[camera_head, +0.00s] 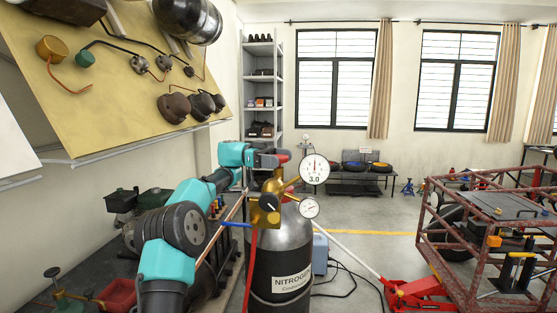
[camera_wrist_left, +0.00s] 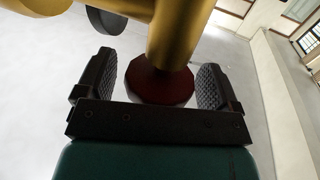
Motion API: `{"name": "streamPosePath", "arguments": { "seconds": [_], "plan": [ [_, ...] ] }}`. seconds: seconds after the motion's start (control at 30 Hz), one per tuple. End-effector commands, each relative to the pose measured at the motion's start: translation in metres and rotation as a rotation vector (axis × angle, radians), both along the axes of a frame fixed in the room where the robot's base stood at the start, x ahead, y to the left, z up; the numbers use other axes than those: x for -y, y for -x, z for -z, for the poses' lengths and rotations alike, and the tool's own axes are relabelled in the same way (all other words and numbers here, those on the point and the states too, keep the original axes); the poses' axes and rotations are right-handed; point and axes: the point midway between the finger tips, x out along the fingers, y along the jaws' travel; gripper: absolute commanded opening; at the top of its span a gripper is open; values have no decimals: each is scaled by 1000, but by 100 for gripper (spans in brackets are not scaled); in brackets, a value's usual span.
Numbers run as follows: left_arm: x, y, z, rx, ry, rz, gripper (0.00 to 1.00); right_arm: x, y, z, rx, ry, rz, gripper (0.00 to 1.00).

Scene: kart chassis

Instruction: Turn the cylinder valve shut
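The nitrogen cylinder (camera_head: 283,250) stands upright in the head view, with a brass valve (camera_head: 277,184) on top. The valve's dark red knob (camera_wrist_left: 160,86) shows in the left wrist view at the end of the brass stem (camera_wrist_left: 178,35). My left gripper (camera_head: 280,158) is at the top of the valve. In the left wrist view its two black fingers (camera_wrist_left: 155,86) are open, one on each side of the knob. A gap shows at the left finger; the right finger is very close to the knob, and contact cannot be told. My right gripper is not in view.
Two round gauges, a larger one (camera_head: 314,168) and a smaller one (camera_head: 309,208), stick out right of the valve. A brass regulator block (camera_head: 265,212) with a red hose (camera_head: 249,270) hangs in front. A red jack (camera_head: 412,293) and rusty frame (camera_head: 455,262) stand at right.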

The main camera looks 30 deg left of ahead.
Motion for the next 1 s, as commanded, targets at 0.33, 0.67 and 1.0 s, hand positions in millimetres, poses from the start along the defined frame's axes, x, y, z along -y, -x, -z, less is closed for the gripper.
{"name": "streamPosePath", "arguments": {
  "seconds": [0.33, 0.67, 1.0],
  "plan": [
    [0, 0, -1, 0, 0, 0, 91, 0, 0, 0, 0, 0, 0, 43],
    [0, -1, -20, 1, 0, 1, 91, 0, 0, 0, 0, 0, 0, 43],
    [0, 0, -35, 0, 0, 0, 91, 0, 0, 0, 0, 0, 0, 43]
  ]
}}
